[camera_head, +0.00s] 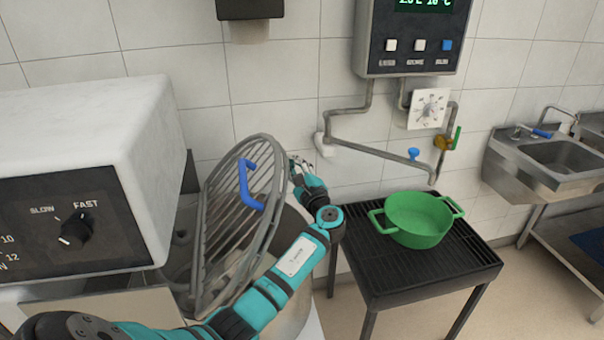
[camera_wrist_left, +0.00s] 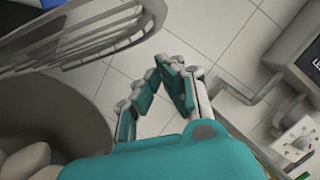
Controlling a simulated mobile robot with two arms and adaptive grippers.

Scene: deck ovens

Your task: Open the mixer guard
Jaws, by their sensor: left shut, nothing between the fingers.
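The mixer (camera_head: 95,190) stands at the left of the head view. Its grey wire guard (camera_head: 222,215) is tilted up steeply over the bowl (camera_head: 297,290), with a blue handle (camera_head: 246,186) on its face. My left arm reaches across in front of the bowl. My left gripper (camera_head: 297,166) is just right of the guard, apart from the handle, shut and empty. In the left wrist view, the gripper fingers (camera_wrist_left: 172,68) close toward each other, with the guard bars (camera_wrist_left: 90,35) at upper left and the bowl (camera_wrist_left: 60,110) below them. My right gripper is not in view.
A green pot (camera_head: 418,222) stands on a black slatted table (camera_head: 425,278) to the right. A wall control box (camera_head: 412,40) with pipes and a blue tap (camera_head: 413,154) is above it. A steel sink (camera_head: 550,158) is at far right.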

